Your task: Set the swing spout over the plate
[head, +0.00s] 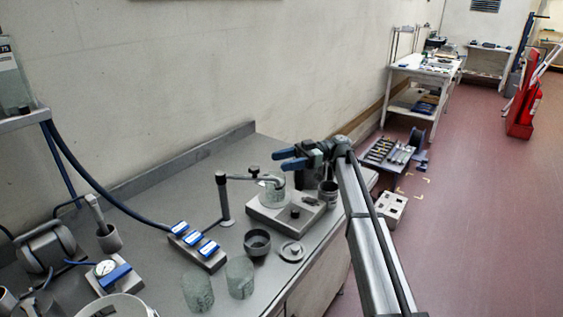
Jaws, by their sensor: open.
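The swing spout (240,178) is a grey arm on an upright dark post. It reaches right from the post, with a dark knob on top, and its outer end appears over or in front of a glass beaker (272,192). The plate (270,215) is a square metal unit with a dark front knob, and the beaker appears to stand on it. My gripper (281,159) is open and empty, its blue-tipped fingers pointing left, behind and above the plate in the picture. I cannot tell the exact height or gap between fingers and spout.
A dark bowl (257,242), a metal lid (292,251) and two glass beakers (239,277) stand in front. The wall closes the back; bench (160,215) behind the block is clear.

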